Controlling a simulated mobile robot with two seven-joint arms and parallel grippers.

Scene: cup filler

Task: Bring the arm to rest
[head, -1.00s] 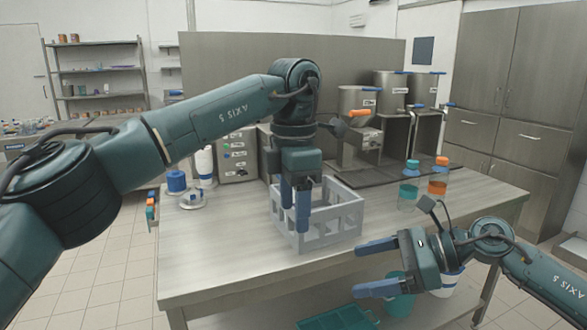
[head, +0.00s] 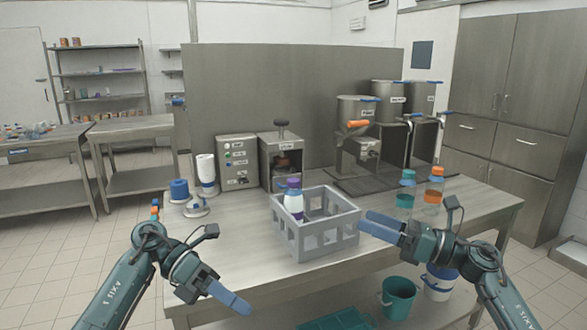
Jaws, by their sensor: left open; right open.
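My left gripper (head: 221,297) is low at the left, in front of the table's near left edge. It is open and empty, with one finger largely hiding the other. My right gripper (head: 380,226) is open and empty, with its blue fingers pointing left, close to the right side of the grey crate in the picture. The grey crate (head: 324,241) stands on the metal table (head: 220,262).
Two bottles, one teal-capped (head: 406,190) and one orange-capped (head: 434,187), stand right of the crate. Dispensers (head: 358,110) and a grey machine (head: 281,160) stand at the back. A teal bucket (head: 398,298) and a white bucket (head: 440,284) are below the table top.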

